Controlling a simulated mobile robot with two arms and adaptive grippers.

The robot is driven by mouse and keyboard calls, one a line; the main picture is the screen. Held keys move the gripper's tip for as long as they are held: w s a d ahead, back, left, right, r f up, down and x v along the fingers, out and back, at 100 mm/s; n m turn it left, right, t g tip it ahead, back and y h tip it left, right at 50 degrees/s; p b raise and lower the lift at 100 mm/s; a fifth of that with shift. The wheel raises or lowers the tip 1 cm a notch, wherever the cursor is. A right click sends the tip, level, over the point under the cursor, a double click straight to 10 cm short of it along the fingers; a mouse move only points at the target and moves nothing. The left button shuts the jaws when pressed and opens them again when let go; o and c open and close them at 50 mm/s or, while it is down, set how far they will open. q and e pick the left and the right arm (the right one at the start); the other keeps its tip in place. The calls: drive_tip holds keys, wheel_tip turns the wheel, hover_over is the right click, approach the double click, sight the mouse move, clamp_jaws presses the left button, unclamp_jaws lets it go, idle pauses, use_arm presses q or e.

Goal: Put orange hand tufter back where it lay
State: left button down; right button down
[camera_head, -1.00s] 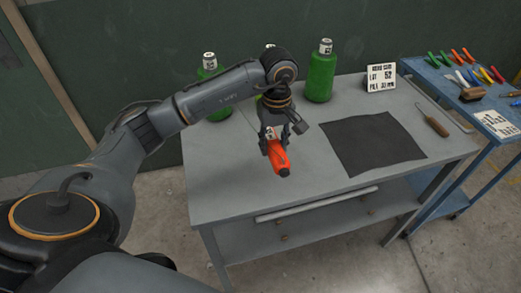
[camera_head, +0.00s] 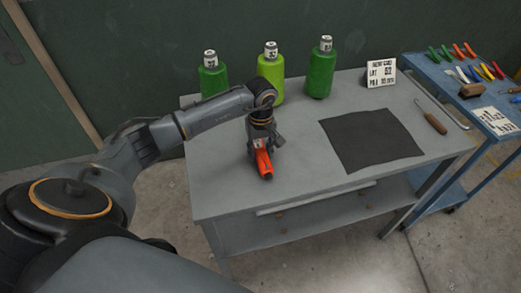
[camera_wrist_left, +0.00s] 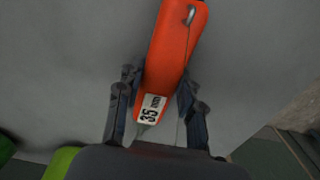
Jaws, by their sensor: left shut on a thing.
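The orange hand tufter (camera_head: 264,163) is at the left part of the grey table (camera_head: 225,191). My left gripper (camera_head: 260,150) is shut on it from above. In the left wrist view the orange body (camera_wrist_left: 176,45), with a white label reading 35, lies between the two dark fingers of my left gripper (camera_wrist_left: 157,112). The tufter is at or just above the tabletop; I cannot tell whether it touches. My right gripper does not show.
Several green yarn cones (camera_head: 320,72) stand along the back edge. A dark square mat (camera_head: 371,139), a sign card (camera_head: 381,72) and a wooden-handled tool (camera_head: 434,122) are further right. A blue cart (camera_head: 440,80) with hand tools stands at the right. Tabletop between tufter and mat is clear.

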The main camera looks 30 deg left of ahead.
sight(261, 151)
use_arm(q)
drive_tip(key=c, duration=1.3)
unclamp_jaws()
drive_tip(key=shift+f, duration=0.1)
drive_tip(key=o, duration=0.5)
drive_tip(key=shift+c, duration=0.2)
drive_tip(key=shift+r, duration=0.3)
wheel_tip(261, 151, up, 12)
drive_tip(key=b, duration=0.2)
drive_tip(key=shift+f+b, duration=0.15)
drive_tip(key=shift+b, duration=0.2)
